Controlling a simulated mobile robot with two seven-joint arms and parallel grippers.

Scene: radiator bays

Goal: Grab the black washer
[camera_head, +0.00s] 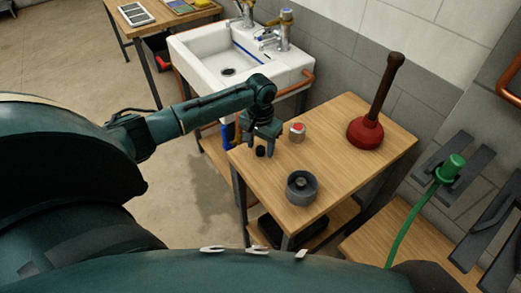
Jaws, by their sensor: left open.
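A small black piece (260,152), which looks like the black washer, is on the wooden table (345,165) near its left edge. My left gripper (262,145) reaches in from the left and points down over this spot. Its fingers are apart, with the black piece showing between or just in front of the tips. I cannot tell whether the fingers touch it. My right gripper is out of view.
A grey round pot (302,189) stands at the table's front. A small red-topped item (297,131) is right of the gripper. A red plunger (367,132) stands farther back. A white sink (235,60) is behind; a green hose (410,215) hangs at right.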

